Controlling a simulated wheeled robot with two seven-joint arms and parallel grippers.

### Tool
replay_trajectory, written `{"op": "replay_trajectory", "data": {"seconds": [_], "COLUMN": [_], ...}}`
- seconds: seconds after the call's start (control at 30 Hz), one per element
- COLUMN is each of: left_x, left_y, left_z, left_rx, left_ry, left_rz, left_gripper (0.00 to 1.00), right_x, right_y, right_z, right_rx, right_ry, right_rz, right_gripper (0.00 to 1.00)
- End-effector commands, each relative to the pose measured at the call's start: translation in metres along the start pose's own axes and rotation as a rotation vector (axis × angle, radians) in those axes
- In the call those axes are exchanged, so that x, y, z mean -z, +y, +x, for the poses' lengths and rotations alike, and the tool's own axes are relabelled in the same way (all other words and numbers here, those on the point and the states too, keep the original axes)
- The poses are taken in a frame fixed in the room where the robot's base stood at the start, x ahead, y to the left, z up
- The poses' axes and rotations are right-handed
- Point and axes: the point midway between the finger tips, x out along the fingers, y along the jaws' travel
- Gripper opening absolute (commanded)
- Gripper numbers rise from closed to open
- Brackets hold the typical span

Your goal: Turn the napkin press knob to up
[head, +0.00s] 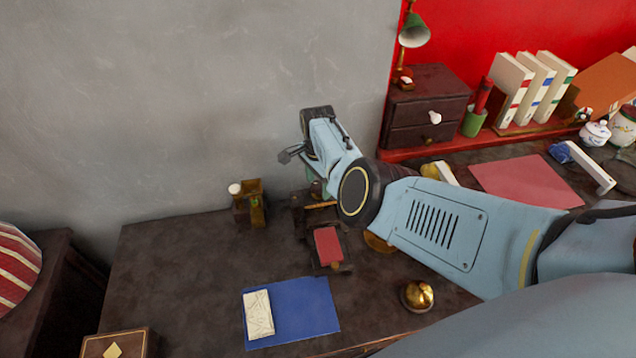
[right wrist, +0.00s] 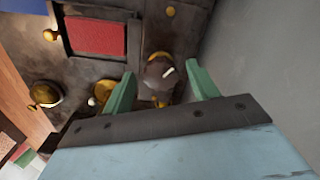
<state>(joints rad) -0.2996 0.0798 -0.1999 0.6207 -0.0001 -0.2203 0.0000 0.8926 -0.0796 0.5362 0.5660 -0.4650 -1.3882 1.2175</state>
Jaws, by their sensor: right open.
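The napkin press appears to be the dark frame with a red pad (head: 328,246) on the dark table; its red pad also shows in the right wrist view (right wrist: 97,35). A round dark knob (right wrist: 158,68) with a short slanted white mark lies beside the frame, between my right gripper's green fingers. My right gripper (right wrist: 160,70) is open, a finger on each side of the knob; I cannot tell whether they touch it. In the head view my right wrist hides most of the gripper and the knob. My left gripper is not in view.
A brass dome bell (head: 417,295) stands in front of my right arm. A blue mat (head: 310,305) with a cream napkin (head: 258,314) lies at front left. A brass holder (head: 250,203) stands near the grey wall. The table's left part is clear.

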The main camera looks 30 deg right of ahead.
Motion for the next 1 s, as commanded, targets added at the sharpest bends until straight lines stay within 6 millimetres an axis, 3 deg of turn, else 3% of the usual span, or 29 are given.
{"op": "replay_trajectory", "data": {"seconds": [0.17, 0.5, 1.0], "left_x": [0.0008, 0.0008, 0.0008], "left_y": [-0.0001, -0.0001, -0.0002], "left_z": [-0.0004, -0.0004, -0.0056], "left_rx": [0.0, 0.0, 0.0], "left_ry": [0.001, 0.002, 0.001], "left_rz": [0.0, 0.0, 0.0], "left_gripper": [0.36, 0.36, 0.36], "right_x": [0.0004, 0.0003, 0.001], "right_y": [-0.0002, -0.0001, 0.0003], "right_z": [-0.0007, -0.0007, -0.0015], "right_rx": [0.001, 0.0, 0.0], "right_ry": [0.0, 0.0, 0.001], "right_rz": [0.001, 0.001, -0.139], "right_gripper": [0.59, 0.15, 0.15]}}
